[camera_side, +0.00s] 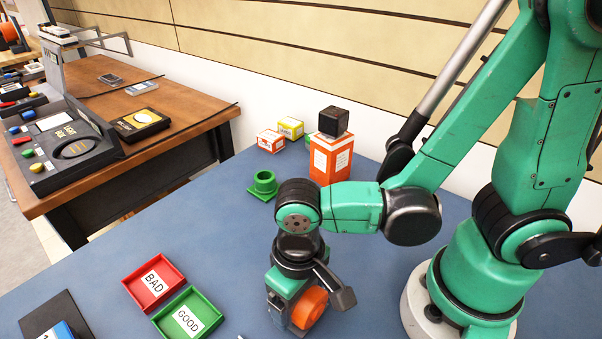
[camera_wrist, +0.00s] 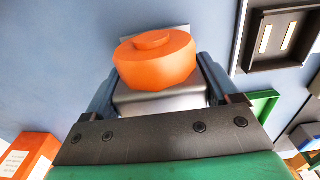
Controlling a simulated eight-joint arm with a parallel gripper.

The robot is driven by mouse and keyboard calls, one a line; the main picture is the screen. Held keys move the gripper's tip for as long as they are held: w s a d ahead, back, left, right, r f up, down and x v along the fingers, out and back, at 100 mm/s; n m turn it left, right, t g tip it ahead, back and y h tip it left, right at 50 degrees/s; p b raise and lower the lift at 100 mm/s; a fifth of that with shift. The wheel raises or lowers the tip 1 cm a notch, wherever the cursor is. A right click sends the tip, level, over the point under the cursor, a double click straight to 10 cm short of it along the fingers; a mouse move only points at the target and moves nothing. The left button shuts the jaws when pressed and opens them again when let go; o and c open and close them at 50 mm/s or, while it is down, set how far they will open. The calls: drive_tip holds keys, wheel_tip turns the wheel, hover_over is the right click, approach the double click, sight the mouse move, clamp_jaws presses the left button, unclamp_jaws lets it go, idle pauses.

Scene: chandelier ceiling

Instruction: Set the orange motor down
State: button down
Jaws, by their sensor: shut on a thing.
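The orange motor (camera_side: 310,307) is a rounded orange part at the lower middle of the side view, low over the blue table. In the wrist view the motor (camera_wrist: 156,58) sits between the two fingers, with a grey metallic part below its orange body. My gripper (camera_side: 294,312) points down and is shut on it. The gripper's fingers also show in the wrist view (camera_wrist: 158,85), one on each side of the motor. I cannot tell whether the motor touches the table.
A red tray marked BAD (camera_side: 133,288) and a green tray marked GOOD (camera_side: 168,327) lie left of my gripper. A green flanged part (camera_side: 264,186), an orange box (camera_side: 331,160) with a black cube (camera_side: 333,121) on top, and small boxes (camera_side: 290,128) stand farther back. The middle table is clear.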

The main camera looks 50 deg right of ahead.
drive_tip(key=shift+f, duration=0.45)
unclamp_jaws()
drive_tip(key=shift+r, duration=0.1)
wheel_tip(320, 180, up, 12)
drive_tip(key=shift+f, duration=0.15)
drive_tip(key=w+d+t, duration=0.7)
drive_tip(key=w+d, duration=0.1)
drive_tip(key=d, duration=0.4)
drive_tip(key=shift+d+r, duration=0.3)
drive_tip(key=shift+w, duration=0.1)
